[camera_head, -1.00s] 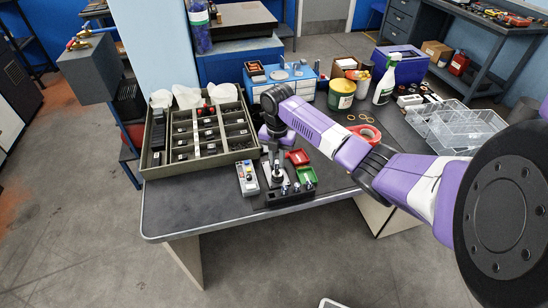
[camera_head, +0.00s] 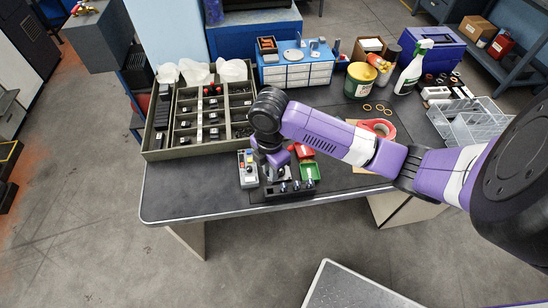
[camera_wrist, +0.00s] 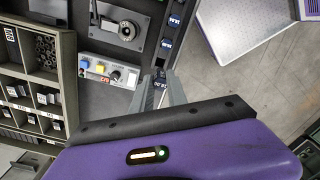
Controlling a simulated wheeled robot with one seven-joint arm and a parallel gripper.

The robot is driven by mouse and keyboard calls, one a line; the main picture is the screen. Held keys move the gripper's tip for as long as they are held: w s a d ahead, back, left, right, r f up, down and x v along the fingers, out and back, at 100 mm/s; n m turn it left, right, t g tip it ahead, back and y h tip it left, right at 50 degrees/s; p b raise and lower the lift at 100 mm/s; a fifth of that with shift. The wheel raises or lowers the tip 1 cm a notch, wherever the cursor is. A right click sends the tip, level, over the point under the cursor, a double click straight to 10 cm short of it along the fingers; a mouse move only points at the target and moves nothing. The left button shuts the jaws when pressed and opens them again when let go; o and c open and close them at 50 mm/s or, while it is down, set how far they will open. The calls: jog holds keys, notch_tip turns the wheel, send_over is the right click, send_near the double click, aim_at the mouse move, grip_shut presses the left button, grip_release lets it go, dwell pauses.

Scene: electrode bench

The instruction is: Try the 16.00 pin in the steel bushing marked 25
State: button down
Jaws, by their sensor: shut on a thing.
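My gripper (camera_wrist: 158,84) is shut on a small dark pin block with a blue label (camera_wrist: 159,85); its marking is too small to read. A black rack (camera_head: 290,192) near the bench's front edge holds more blue-labelled pins (camera_wrist: 166,44). The held pin is in line with the rack's end; I cannot tell whether it is seated or lifted. A round steel bushing (camera_wrist: 127,29) on a grey plate lies beside the rack in the wrist view; its number is not legible. In the head view my wrist mostly hides it.
A grey box with coloured buttons (camera_wrist: 105,70) stands close beside the gripper. The compartment tray (camera_head: 150,150) is to the left. Red and green small bins (camera_head: 310,171) are just right. Tape, a tub (camera_head: 359,82) and a spray bottle stand farther right. The front-left bench top is clear.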

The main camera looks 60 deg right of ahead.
jog(key=shift+f+b, duration=1.85)
jog(key=shift+f, duration=0.65)
jog(key=shift+f+b, duration=1.45)
jog(key=shift+f, duration=0.4)
jog(key=c, duration=1.2)
grip_release()
jog(key=shift+c, duration=0.2)
jog(key=shift+r, duration=0.15)
notch_tip(320, 180, up, 8)
jog(key=shift+f+b, duration=0.2)
jog(key=shift+b, duration=0.15)
